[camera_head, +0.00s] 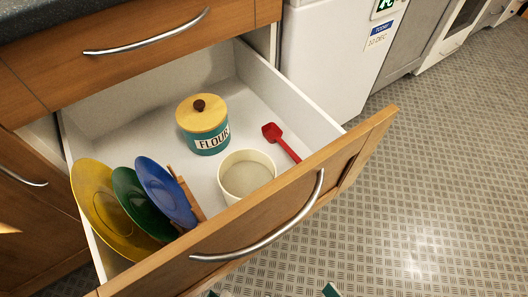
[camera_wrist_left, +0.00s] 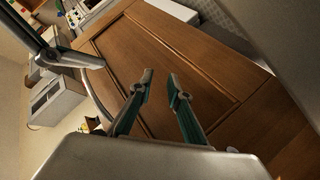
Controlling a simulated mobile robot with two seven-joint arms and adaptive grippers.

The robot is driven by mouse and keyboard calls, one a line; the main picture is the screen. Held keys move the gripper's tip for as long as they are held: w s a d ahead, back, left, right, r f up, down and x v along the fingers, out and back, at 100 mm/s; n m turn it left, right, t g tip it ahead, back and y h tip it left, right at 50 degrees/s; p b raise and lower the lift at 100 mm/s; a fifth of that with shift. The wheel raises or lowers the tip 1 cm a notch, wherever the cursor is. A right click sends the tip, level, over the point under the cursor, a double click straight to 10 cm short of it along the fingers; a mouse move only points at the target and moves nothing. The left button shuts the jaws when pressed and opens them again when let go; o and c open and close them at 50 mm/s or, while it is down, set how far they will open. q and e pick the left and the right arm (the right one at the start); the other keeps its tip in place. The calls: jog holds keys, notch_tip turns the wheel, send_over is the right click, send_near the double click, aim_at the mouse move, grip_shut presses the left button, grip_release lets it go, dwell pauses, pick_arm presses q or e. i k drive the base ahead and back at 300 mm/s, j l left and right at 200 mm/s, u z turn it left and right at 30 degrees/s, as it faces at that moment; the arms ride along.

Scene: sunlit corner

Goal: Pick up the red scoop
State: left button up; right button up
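The red scoop (camera_head: 281,141) lies in the open drawer, on the right side of its white floor. Its head points to the back, and its handle runs to the drawer front, which may hide the end. My left gripper (camera_wrist_left: 160,83) is open and empty in the left wrist view, its two fingers apart before a wooden panel. In the head view only small teal fingertips show at the bottom edge, outside the drawer and well apart from the scoop. A teal and grey part at the top left of the wrist view seems to be my other gripper.
A cream pot (camera_head: 246,176) stands left of the scoop's handle. A teal flour jar (camera_head: 203,125) with a wooden lid stands behind it. Yellow, green and blue plates (camera_head: 164,193) stand in a rack at left. The drawer's wooden front (camera_head: 255,222) rises before them.

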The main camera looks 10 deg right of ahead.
aim_at(271, 131)
jog(key=l+u, duration=0.2)
jog(key=l, duration=0.15)
jog(key=k+l+u, duration=0.1)
jog(key=l+u, duration=0.15)
jog(key=l, duration=0.15)
jog(key=k+l+u, duration=0.2)
jog(key=l, duration=0.15)
jog(key=l+u, duration=0.25)
jog(key=l, duration=0.1)
